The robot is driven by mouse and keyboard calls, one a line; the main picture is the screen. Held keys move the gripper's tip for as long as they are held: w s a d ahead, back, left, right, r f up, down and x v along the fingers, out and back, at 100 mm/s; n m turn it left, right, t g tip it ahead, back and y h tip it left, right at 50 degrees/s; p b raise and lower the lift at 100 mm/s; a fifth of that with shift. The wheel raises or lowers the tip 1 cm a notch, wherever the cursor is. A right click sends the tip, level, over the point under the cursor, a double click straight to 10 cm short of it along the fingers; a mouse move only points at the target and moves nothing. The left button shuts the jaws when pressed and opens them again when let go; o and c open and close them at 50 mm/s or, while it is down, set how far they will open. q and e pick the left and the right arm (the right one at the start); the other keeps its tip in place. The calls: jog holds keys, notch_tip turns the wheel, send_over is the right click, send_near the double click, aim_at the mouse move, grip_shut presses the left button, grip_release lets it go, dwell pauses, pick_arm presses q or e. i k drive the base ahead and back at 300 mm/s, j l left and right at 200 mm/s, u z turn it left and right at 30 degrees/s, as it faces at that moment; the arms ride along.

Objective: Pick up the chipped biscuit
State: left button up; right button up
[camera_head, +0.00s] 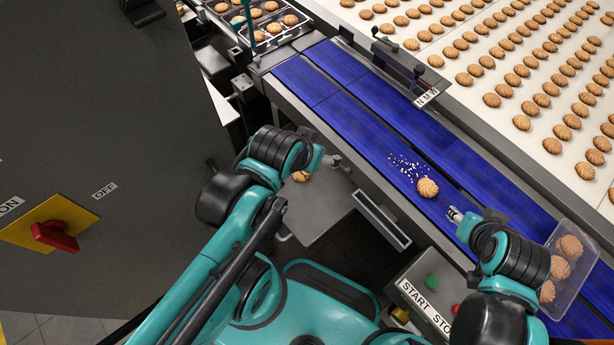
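A round golden biscuit (428,187) lies on the blue conveyor belt (365,122). Pale crumbs (404,168) are scattered on the belt just up and left of it. A chip in its edge is too small to make out. My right gripper (454,213) is low over the belt, just below and right of the biscuit, and seems apart from it. My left gripper (334,160) is over the grey metal plate beside the belt, away from this biscuit. Both sets of fingers are too small to show whether they are open or shut.
A clear tray (584,226) with several biscuits sits on the belt at right, close to my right arm. Another tray (246,42) is at top left. A biscuit (301,176) lies below my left gripper. The START/STOP box (428,290) stands in front.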

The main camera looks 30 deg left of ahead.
aim_at(427, 188)
jog(key=k+l+z, duration=0.1)
jog(key=z, duration=0.3)
jog(key=k+l+z, duration=0.1)
jog(key=z, duration=0.3)
jog(key=l+z, duration=0.15)
jog(key=z, duration=0.25)
